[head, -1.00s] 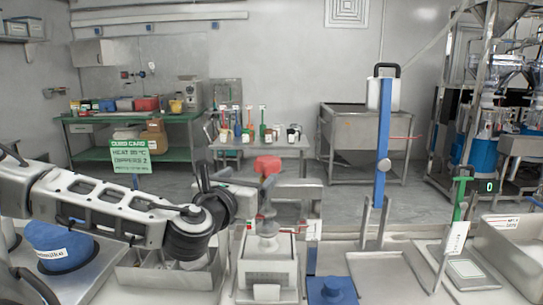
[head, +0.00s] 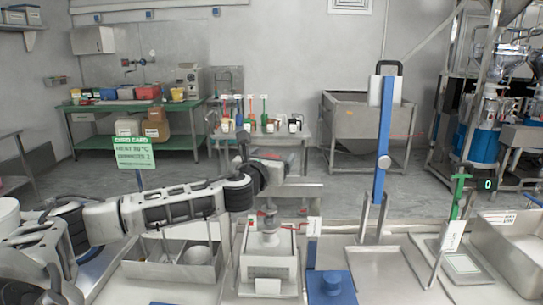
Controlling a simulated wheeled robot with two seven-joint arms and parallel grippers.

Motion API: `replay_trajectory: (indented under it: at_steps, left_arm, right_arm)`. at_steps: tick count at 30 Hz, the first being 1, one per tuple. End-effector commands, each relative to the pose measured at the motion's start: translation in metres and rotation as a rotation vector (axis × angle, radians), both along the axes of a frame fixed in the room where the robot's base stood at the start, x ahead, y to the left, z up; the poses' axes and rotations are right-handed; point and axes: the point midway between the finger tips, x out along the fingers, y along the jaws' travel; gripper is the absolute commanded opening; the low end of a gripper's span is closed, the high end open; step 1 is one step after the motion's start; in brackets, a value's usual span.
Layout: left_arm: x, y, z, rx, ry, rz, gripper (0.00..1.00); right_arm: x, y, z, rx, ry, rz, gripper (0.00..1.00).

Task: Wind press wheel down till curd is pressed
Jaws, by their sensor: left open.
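The press is a white box-shaped mould (head: 267,262) standing on the worktop, with a grey plunger and screw (head: 269,222) over it. A little red shows at the top of the press, mostly hidden by my arm, so I cannot make out the wheel clearly. The curd inside the mould is not visible. My left arm reaches in from the left, and my left gripper (head: 286,166) is above the press, near its top. It is open; I cannot tell whether it touches the wheel. My right gripper is out of view.
A metal tray with bowls (head: 170,262) stands left of the press. A tall blue lever stand (head: 383,150), a green-handled stand (head: 458,205) and a steel basin (head: 515,245) stand further right. A green card (head: 134,153) rises behind the arm.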

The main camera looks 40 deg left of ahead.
Motion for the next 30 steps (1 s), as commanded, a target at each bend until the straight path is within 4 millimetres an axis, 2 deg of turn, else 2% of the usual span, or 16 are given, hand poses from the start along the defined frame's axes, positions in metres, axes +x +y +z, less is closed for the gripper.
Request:
replay_trajectory:
  at_steps: [3, 4, 6, 9, 20, 30]
  left_arm:
    - [0.0, 0.0, 0.0, 0.0, 0.0, 0.0, 0.8]
    - [0.0, 0.0, 0.0, 0.0, 0.0, 0.0, 0.77]
    - [0.0, 0.0, 0.0, 0.0, 0.0, 0.0, 0.58]
    - [0.0, 0.0, 0.0, 0.0, 0.0, 0.001, 0.35]
    - [-0.001, 0.0, -0.001, 0.002, 0.003, -0.04, 0.35]
    - [0.0, -0.003, -0.004, 0.003, 0.003, -0.267, 0.35]
  right_arm:
    - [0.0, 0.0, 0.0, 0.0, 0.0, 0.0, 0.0]
    - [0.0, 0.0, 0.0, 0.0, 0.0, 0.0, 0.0]
    - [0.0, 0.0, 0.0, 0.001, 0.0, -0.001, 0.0]
    - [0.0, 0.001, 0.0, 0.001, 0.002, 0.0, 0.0]
    - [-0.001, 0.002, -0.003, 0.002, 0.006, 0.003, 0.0]
    - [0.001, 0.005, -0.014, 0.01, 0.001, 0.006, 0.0]
